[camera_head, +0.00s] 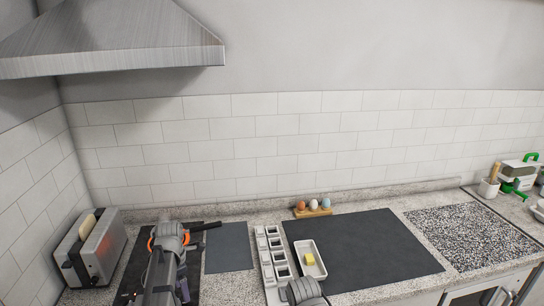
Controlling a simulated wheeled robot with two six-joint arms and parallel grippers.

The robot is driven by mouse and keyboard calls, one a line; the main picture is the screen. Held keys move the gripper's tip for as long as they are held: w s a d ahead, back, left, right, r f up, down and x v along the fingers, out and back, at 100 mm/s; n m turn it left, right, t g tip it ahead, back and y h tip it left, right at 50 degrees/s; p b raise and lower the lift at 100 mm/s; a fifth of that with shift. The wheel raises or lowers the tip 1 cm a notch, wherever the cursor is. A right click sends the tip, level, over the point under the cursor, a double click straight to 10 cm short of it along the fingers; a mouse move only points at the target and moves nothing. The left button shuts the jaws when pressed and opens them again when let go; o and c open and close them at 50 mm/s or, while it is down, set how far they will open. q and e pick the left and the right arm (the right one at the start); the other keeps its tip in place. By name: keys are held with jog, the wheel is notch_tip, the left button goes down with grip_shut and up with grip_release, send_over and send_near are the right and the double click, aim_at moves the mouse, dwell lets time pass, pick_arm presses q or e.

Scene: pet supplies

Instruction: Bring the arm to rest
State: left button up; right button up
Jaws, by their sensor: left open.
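My left arm comes in from the bottom left and reaches over a dark panel on the counter. My left gripper (183,240) is at its far end, beside an orange-ringed joint, and is open with nothing seen between its fingers. The fingertips are small and partly hidden by the arm. Of my right arm only a rounded grey link shows at the bottom centre, by the white dish; the right gripper is not in view.
A toaster (92,249) with bread stands left of my left arm. A white dish (311,270) holds a yellow block (310,259). Eggs (314,205) sit in a wooden holder behind. A range hood (110,35) hangs above left.

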pick_arm(q)
jog(key=s+d+m, duration=0.5)
jog(key=d+m, duration=0.4)
jog(key=m, duration=0.1)
jog(key=s+d+f+m+b, duration=0.1)
jog(key=s+d+m, duration=0.5)
jog(key=d+m, duration=0.2)
jog(key=s+d+m+y, duration=0.1)
jog(key=s+d+m, duration=0.4)
jog(key=d+m, duration=0.4)
jog(key=shift+s+d+f+m, duration=0.2)
jog(key=shift+s+d+m, duration=0.1)
jog(key=shift+m, duration=1.4)
